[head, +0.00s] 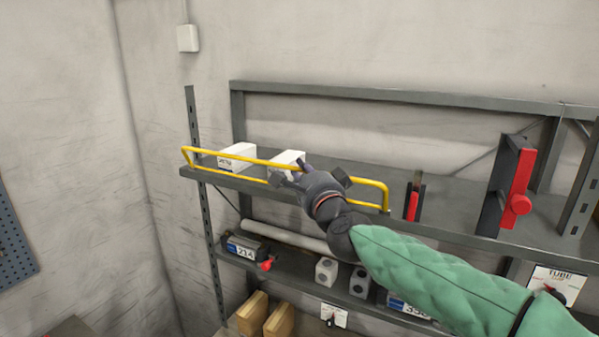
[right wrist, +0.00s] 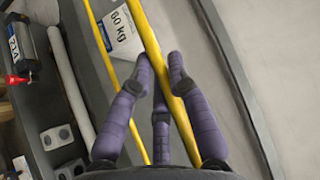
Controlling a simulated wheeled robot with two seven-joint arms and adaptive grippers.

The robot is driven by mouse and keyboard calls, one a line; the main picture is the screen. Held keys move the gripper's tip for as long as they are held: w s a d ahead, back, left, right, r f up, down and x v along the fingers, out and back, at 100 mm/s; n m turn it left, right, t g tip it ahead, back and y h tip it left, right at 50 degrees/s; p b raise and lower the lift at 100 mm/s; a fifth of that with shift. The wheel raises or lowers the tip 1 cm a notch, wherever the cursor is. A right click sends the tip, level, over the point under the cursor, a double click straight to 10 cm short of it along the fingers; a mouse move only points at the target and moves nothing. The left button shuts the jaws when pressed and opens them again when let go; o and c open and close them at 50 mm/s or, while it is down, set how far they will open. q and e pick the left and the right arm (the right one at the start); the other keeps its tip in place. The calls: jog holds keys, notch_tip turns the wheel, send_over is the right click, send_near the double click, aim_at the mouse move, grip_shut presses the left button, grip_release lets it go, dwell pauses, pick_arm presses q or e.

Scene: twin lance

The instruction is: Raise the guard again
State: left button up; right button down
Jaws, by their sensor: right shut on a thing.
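The guard (head: 225,154) is a yellow tube frame along the front edge of the upper grey shelf (head: 450,225). Its long top bar stands above the shelf edge, with a lower bar near the shelf lip. My right gripper (head: 290,174) is at the middle of the top bar. In the right wrist view, the yellow bar (right wrist: 150,33) runs between the purple fingers of my right gripper (right wrist: 160,62), which are shut on it. The gripper and wrist hide part of the guard in the head view. My left gripper is not in view.
White boxes (head: 238,154) stand on the shelf behind the guard; one reads 60 kg in the wrist view (right wrist: 120,30). A red-handled device (head: 520,185) stands further right. The lower shelf holds a grey tube (head: 285,235) and a unit marked 214 (head: 245,248).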

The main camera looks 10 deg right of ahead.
jog(key=shift+w+d+r+m+g, duration=0.15)
jog(key=shift+w+r+m+g, duration=0.05)
jog(key=shift+r+m+g, duration=0.15)
jog(key=shift+w+d+r+p, duration=0.15)
jog(key=shift+w+d+p, duration=0.15)
jog(key=shift+w+d, duration=0.25)
jog(key=shift+w+d+r+p, duration=0.15)
jog(key=shift+w+d+p, duration=0.15)
jog(key=shift+w, duration=0.45)
jog(key=c, duration=1.1)
grip_release()
jog(key=shift+c, duration=0.2)
jog(key=shift+f, duration=0.1)
jog(key=s+d, duration=0.2)
jog(key=s, duration=1)
jog(key=shift+d+f, duration=0.15)
jog(key=shift+f, duration=0.1)
